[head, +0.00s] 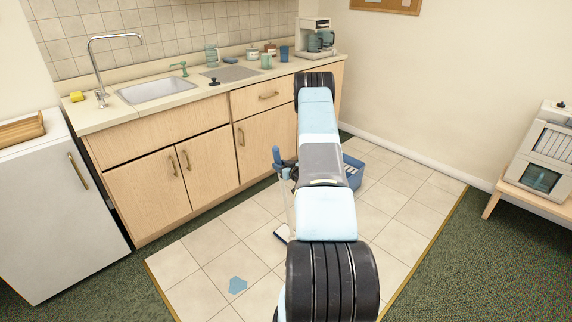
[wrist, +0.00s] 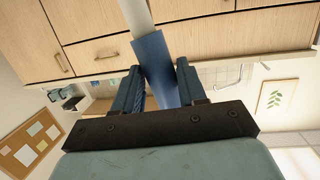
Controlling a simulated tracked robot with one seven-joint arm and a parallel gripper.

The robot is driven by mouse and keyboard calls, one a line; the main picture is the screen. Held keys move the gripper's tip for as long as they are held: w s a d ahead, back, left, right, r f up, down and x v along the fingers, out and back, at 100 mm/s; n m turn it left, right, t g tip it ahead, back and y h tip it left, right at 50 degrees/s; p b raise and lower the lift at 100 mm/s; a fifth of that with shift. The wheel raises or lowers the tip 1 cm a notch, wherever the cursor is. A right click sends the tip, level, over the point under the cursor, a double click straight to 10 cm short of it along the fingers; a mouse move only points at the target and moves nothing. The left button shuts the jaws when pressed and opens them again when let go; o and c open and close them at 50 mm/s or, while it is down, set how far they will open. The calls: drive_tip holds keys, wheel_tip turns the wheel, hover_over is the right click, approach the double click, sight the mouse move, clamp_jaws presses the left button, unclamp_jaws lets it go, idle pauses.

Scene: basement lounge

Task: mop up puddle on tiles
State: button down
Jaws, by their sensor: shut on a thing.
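A flat blue puddle (head: 237,285) lies on the pale floor tiles (head: 205,254) near the front left of the tiled area. My gripper (wrist: 160,88) is shut on the blue grip of a mop (wrist: 152,55), whose pale pole runs on from it in the wrist view. In the head view the mop's blue grip (head: 276,156) stands up beside my arm. Its pale head (head: 282,233) is low near the tiles, right of and behind the puddle and apart from it. My arm hides part of the mop. I cannot tell whether the head touches the floor.
A blue bucket (head: 353,171) stands on the tiles behind my arm, partly hidden. Wooden cabinets (head: 160,182) and a white fridge (head: 58,200) line the left side. Green carpet (head: 448,262) surrounds the tiles. A wooden stand (head: 535,196) is at the right.

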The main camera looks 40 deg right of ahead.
drive_tip(key=s+a, duration=0.4)
drive_tip(key=a, duration=1.9)
drive_tip(key=s+a, duration=0.3)
drive_tip(key=a, duration=1.9)
drive_tip(key=shift+r, duration=2.4)
